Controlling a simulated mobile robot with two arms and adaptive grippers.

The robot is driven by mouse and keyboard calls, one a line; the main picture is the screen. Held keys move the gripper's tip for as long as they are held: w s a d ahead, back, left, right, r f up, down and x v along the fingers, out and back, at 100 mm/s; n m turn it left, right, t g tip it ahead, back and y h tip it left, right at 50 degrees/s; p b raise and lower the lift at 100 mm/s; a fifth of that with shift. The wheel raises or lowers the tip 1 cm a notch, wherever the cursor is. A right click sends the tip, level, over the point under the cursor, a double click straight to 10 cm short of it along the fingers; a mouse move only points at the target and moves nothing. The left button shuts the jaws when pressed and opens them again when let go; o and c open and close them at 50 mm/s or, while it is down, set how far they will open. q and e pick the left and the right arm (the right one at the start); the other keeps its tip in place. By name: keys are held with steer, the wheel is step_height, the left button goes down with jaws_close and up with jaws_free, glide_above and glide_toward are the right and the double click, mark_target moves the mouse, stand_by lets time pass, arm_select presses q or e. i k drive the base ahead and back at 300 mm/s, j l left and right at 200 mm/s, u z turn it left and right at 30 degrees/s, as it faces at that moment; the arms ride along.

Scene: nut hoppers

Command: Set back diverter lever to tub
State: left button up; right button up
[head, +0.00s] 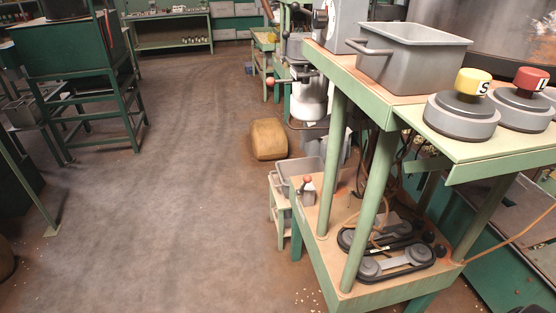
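Neither of my grippers shows in the head view. A short lever with a red-brown ball knob (307,180) stands near upright at the left end of the green stand's lower shelf. Right beside it, a grey tub (292,176) sits on a low green stool. Farther back, a lever with an orange ball knob (270,82) sticks out to the left from a grey machine (310,95). I cannot tell which of these is the back diverter lever, and no label on either is readable.
The green stand (338,170) holds a grey bin (412,60) and knobs marked S (473,82) and L (531,78) on top. Black-and-grey belt-like parts (395,262) lie below. The floor (190,180) at left is clear.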

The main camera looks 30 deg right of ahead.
mark_target(307, 178)
steer(key=i+z, duration=0.1)
steer(key=z, duration=0.25)
steer(key=i+z, duration=0.1)
steer(key=z, duration=0.3)
steer(key=i+j+z, duration=0.1)
steer(key=z, duration=0.25)
